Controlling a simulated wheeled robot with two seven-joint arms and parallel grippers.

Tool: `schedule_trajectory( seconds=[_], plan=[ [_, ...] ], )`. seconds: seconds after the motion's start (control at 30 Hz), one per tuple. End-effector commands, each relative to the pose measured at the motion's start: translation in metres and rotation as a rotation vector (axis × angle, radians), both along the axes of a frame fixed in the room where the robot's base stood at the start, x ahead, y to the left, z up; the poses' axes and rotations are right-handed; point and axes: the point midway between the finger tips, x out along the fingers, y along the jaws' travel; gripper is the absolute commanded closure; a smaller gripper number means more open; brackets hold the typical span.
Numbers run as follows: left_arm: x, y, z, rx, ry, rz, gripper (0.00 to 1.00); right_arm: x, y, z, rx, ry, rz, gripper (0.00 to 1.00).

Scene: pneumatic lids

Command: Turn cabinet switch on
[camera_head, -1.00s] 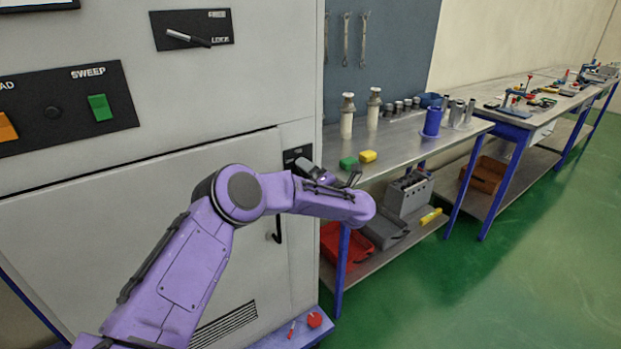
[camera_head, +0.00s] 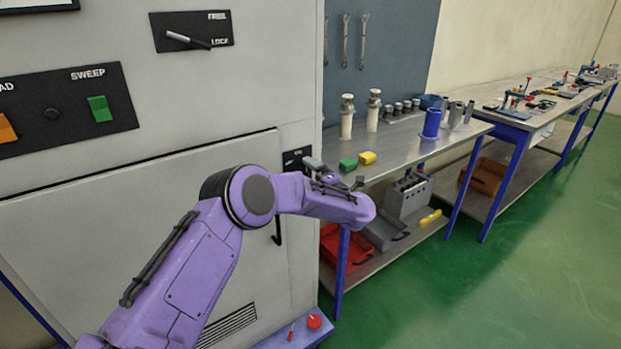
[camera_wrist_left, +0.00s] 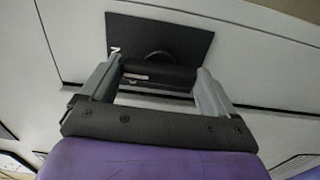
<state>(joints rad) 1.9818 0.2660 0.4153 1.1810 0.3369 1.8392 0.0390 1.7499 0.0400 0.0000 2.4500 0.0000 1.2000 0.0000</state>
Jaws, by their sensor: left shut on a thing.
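The cabinet switch sits on a small black plate (camera_head: 296,158) near the right edge of the grey cabinet front. In the left wrist view, the plate (camera_wrist_left: 160,38) is straight ahead, with the dark bar-shaped switch handle (camera_wrist_left: 158,74) across its lower part. My left gripper (camera_head: 318,166) is at the switch, its fingers largely hidden by my own purple arm in the head view. In the left wrist view, the left gripper (camera_wrist_left: 157,80) has one grey finger at each end of the handle and is shut on it. My right gripper is not in view.
A lever switch (camera_head: 188,39) and a SWEEP panel (camera_head: 70,105) are higher on the cabinet. A workbench (camera_head: 400,143) with green and yellow blocks stands just right of the gripper. A dark door handle (camera_head: 278,228) is below. Green floor at right is clear.

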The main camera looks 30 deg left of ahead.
Motion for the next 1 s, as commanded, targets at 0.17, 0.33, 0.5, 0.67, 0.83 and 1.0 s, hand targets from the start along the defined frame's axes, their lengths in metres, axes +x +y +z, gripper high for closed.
schedule_trajectory(
  seconds=[0.17,0.33,0.5,0.67,0.83,1.0],
  plan=[
    [0.000,-0.001,-0.002,0.000,0.008,-0.001,0.41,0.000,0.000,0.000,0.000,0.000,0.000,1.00],
    [0.000,-0.001,-0.002,0.000,0.008,-0.001,0.04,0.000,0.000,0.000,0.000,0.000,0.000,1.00],
    [0.000,0.000,-0.001,0.000,0.005,-0.001,0.00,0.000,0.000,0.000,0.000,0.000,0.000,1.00],
    [-0.002,-0.008,-0.002,0.001,0.004,-0.003,0.00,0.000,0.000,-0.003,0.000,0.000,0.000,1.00],
    [-0.016,-0.043,-0.004,0.002,0.005,-0.006,0.00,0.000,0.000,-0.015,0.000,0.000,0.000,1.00],
    [-0.032,-0.078,-0.004,0.003,0.005,-0.005,0.00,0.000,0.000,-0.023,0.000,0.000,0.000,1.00]
  ],
)
